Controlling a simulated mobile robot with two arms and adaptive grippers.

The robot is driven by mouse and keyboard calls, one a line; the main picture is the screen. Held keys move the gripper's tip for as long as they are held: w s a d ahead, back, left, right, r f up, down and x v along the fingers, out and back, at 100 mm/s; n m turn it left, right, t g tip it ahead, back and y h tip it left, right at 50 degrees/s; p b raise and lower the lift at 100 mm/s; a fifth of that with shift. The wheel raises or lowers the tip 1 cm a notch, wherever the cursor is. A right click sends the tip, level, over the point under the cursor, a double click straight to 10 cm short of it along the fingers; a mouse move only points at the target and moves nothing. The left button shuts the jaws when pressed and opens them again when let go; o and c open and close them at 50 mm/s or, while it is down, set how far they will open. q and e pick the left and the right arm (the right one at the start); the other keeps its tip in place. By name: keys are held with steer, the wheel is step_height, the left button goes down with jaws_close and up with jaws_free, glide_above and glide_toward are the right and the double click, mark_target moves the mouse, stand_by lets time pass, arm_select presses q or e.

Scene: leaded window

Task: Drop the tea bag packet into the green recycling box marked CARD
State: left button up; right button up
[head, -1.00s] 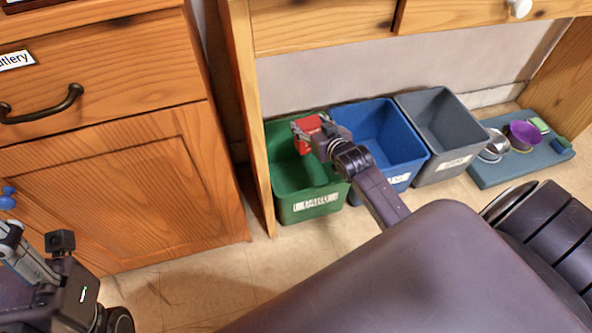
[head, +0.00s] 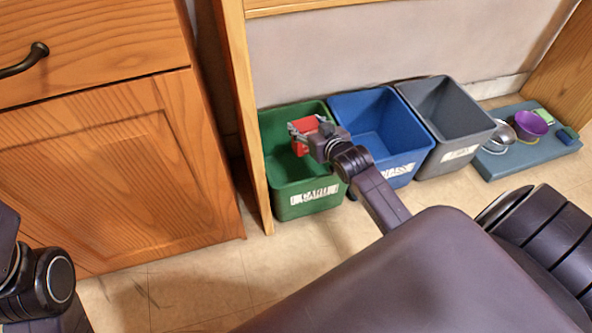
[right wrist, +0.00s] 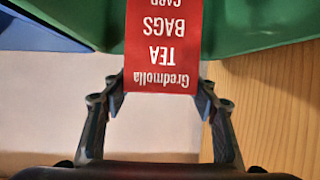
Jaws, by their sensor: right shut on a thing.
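The red tea bag packet (head: 303,134) is held in my right gripper (head: 308,138) over the opening of the green box marked CARD (head: 307,196). In the right wrist view the packet (right wrist: 162,45) shows its "Gredmolla TEA BAGS" print upside down, between the two fingers of my right gripper (right wrist: 165,85). The green box (right wrist: 265,18) shows behind it there. I cannot tell whether the packet is above the rim or a little below it. The left arm shows at the lower left of the head view, but its gripper is out of view.
A blue box (head: 392,168) and a grey box (head: 463,130) stand in a row right of the green one. A blue-grey mat (head: 500,165) with bowls (head: 528,126) lies farther right. A wooden cabinet (head: 110,180) and an upright panel (head: 250,130) are to the left.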

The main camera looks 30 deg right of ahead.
steer(key=o, duration=1.1)
steer(key=v, duration=1.2)
steer(key=shift+a, duration=0.1)
